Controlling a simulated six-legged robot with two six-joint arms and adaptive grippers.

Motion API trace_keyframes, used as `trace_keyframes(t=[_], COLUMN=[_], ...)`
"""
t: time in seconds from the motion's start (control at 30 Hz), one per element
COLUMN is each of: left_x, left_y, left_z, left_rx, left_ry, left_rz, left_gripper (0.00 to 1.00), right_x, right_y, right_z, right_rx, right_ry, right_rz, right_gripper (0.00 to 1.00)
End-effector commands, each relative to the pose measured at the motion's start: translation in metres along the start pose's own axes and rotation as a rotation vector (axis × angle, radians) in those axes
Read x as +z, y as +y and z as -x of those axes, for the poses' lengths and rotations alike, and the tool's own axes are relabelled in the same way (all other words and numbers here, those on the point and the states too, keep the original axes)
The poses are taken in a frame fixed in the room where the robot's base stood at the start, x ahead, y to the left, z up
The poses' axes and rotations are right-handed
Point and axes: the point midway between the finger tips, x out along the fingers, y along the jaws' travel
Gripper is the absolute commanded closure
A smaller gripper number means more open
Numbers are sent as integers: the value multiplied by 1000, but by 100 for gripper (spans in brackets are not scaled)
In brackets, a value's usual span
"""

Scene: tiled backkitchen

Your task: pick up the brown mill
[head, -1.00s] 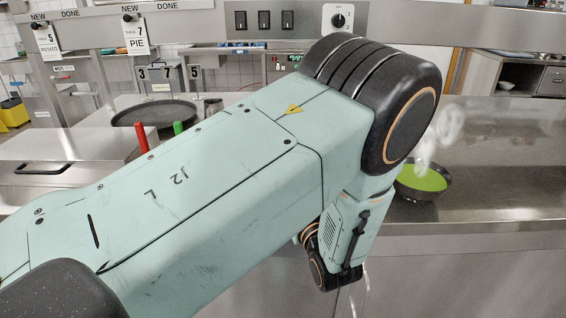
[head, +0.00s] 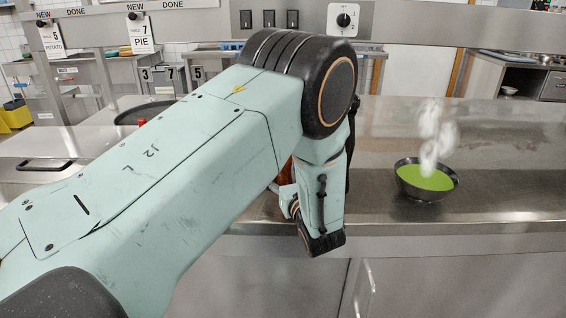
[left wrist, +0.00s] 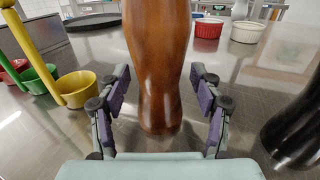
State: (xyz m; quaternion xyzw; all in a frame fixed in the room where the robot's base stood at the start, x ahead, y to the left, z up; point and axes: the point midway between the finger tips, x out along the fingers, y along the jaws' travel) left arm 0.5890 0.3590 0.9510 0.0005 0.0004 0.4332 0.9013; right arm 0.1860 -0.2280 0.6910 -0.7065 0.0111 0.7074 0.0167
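The brown mill (left wrist: 158,70), glossy wood, stands upright in the middle of the left wrist view. Its top is cut off by the picture edge. My left gripper (left wrist: 160,78) is open, with one purple-padded finger on each side of the mill and gaps showing between pads and wood. In the head view, my left arm hides nearly all of the mill; a small brown patch (head: 287,173) beside the wrist looks like part of it. My right gripper is in neither view.
A glossy black object (left wrist: 295,135) stands close right of the gripper. Yellow (left wrist: 76,88), green (left wrist: 40,78) and red (left wrist: 14,70) cups are at left. Red (left wrist: 208,28) and white (left wrist: 246,32) ramekins stand behind. A steaming green soup bowl (head: 425,182) has clear steel counter around it.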

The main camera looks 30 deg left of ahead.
Motion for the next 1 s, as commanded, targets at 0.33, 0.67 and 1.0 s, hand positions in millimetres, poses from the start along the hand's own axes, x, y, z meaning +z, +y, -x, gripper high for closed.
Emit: trace_keyframes(t=[0.33,0.67,1.0], left_x=[0,0,1], left_y=[0,0,0], left_z=[0,0,0], left_rx=[0,0,0], left_ry=[0,0,-1], left_rz=[0,0,1], left_gripper=[66,94,100], right_x=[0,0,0], right_y=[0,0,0], right_z=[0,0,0], right_rx=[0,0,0], right_ry=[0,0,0], right_rz=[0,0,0], right_gripper=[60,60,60])
